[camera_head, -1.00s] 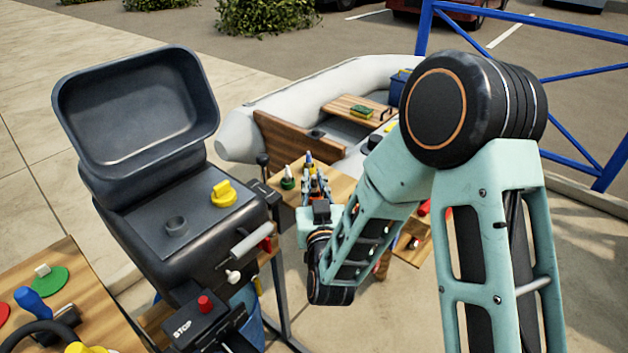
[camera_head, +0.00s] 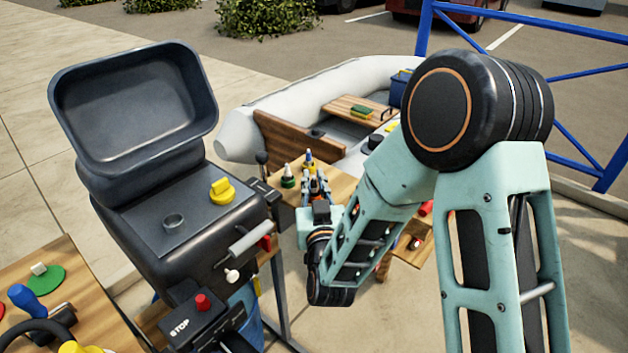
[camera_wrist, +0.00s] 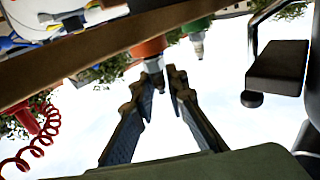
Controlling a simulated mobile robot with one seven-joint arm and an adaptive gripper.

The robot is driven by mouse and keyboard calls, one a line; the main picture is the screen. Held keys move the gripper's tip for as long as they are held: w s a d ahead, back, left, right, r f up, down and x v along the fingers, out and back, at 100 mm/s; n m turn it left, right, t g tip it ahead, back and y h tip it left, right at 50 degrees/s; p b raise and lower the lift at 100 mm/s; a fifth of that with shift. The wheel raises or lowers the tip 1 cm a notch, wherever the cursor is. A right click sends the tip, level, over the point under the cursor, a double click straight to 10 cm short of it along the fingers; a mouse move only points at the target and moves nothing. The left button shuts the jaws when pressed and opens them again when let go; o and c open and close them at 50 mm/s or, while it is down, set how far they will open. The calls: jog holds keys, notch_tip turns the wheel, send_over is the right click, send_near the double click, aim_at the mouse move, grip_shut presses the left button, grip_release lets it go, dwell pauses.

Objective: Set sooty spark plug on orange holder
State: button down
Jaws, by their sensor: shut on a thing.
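My gripper (camera_wrist: 164,80) shows in the wrist view, which is upside down. Its fingertips are closed around a spark plug (camera_wrist: 153,64), whose metal part shows right against the orange holder (camera_wrist: 150,47). Whether the plug is fully seated is hidden by the fingertips, and soot cannot be made out. In the head view my gripper (camera_head: 315,186) is low over the small wooden table (camera_head: 341,185), among the holders.
A green holder (camera_wrist: 196,25) with another plug stands close beside; it also shows in the head view (camera_head: 288,182). A blue-tipped item (camera_head: 308,157) stands just behind. A dark outboard motor (camera_head: 185,220) with open cowl is left. A grey inflatable boat (camera_head: 290,100) lies behind.

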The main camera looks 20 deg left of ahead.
aim_at(314, 184)
jog(key=shift+f, duration=0.3)
jog(key=c, duration=2.2)
grip_release()
jog(key=shift+b+v, duration=1.1)
jog(key=shift+v, duration=1.55)
jog(key=shift+s+r+p, duration=0.15)
jog(key=shift+s+p, duration=0.05)
jog(key=shift+p, duration=0.15)
jog(key=shift+s+d+p, duration=0.1)
jog(key=shift+d+p, duration=0.05)
jog(key=shift+p, duration=0.65)
jog(key=shift+s+p, duration=0.1)
jog(key=shift+p, duration=0.2)
